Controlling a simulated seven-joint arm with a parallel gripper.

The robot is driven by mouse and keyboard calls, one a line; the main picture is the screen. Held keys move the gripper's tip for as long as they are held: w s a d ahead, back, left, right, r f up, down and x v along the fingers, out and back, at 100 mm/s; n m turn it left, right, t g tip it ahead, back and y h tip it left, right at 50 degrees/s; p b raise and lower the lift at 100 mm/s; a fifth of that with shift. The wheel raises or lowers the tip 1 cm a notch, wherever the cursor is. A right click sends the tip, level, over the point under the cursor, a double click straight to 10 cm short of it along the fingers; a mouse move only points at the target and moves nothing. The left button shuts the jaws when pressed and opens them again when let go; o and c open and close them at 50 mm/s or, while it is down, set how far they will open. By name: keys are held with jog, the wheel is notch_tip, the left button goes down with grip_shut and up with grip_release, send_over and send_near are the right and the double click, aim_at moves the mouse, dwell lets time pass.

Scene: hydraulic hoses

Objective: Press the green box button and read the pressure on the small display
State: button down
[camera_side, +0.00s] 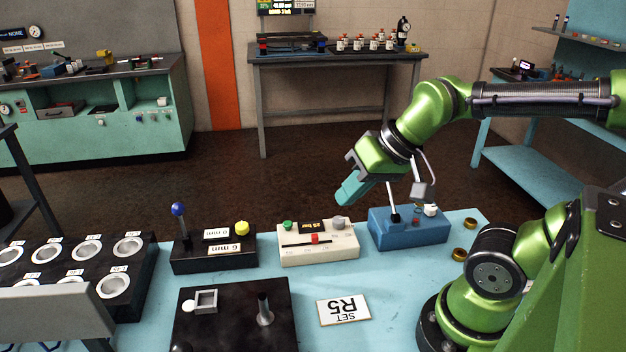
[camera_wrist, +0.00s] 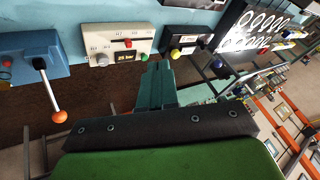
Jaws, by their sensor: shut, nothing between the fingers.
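The cream box (camera_side: 343,247) stands on the blue table in the side view. It has a green button (camera_side: 288,226) at its left, a small dark display (camera_side: 316,226) with yellow characters that look like "25 bar", a grey knob (camera_side: 338,222) and a red slider (camera_side: 315,239). The wrist view shows the same box (camera_wrist: 101,40), its green button (camera_wrist: 144,57) and its display (camera_wrist: 125,57), too small to read there. My gripper (camera_side: 344,199) is shut and empty, its teal fingers above and behind the box, apart from it. Its fingertips (camera_wrist: 158,66) appear close to the green button in the wrist view.
A blue box (camera_side: 408,234) with a lever stands right of the cream box. A black box (camera_side: 215,262) with a blue-knobbed lever and yellow button stands left. A cup rack (camera_side: 130,308) is far left.

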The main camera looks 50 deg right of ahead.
jog(key=shift+s+a+r+n+t, duration=0.15)
jog(key=shift+s+a+r+t, duration=0.05)
jog(key=shift+r, duration=0.25)
jog(key=shift+s+a+r+n+t, duration=0.15)
jog(key=shift+r+t, duration=0.05)
jog(key=shift+r, duration=0.2)
dwell(0.7)
